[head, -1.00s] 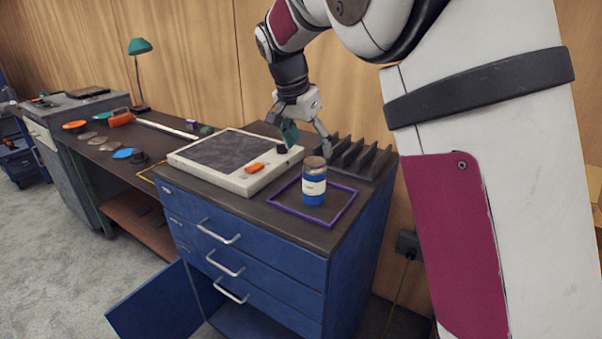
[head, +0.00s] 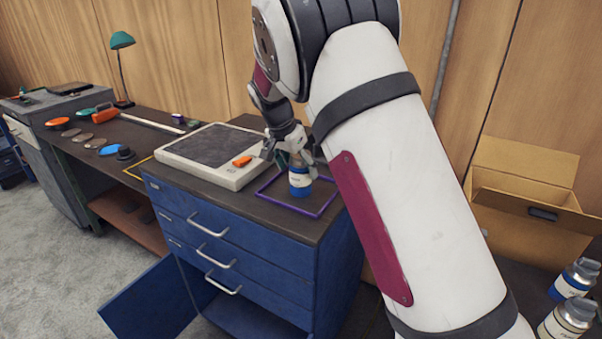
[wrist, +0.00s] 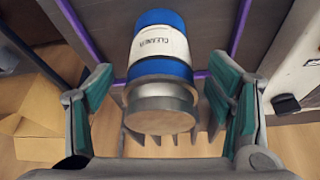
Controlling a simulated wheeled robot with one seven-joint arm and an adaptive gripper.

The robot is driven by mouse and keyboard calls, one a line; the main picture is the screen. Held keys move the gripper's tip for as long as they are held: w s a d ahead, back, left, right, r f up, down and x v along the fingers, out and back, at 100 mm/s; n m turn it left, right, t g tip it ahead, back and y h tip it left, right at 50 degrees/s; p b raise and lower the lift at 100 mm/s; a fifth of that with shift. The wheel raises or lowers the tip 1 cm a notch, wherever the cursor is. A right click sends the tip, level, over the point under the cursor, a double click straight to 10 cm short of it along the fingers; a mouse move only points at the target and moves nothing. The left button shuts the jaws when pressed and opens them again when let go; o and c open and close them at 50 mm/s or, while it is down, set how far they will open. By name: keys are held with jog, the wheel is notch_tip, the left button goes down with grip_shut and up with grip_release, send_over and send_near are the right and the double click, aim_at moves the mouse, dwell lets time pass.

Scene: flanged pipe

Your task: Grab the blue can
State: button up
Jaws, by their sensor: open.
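The blue can (head: 299,178) stands upright inside a purple square outline on the dark top of the blue drawer cabinet. It has a white label, and in the wrist view the blue can (wrist: 160,67) shows the word "CLEANER" and a metal neck and cap. My gripper (head: 291,158) is at the can's upper part in the head view. In the wrist view my gripper (wrist: 165,104) is open, with one teal-padded finger on each side of the can's neck and cap. Gaps show between the fingers and the can.
The purple outline (head: 318,212) surrounds the can. A grey-white flat device (head: 178,170) with an orange piece (head: 242,161) lies left of it. A cardboard box (head: 511,232) and two other cans (head: 575,280) are at the right.

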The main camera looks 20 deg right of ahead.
aim_at(301, 173)
jog(key=shift+x, duration=1.55)
jog(key=shift+a+f, duration=0.1)
jog(key=c, duration=1.6)
jog(key=shift+o, duration=0.2)
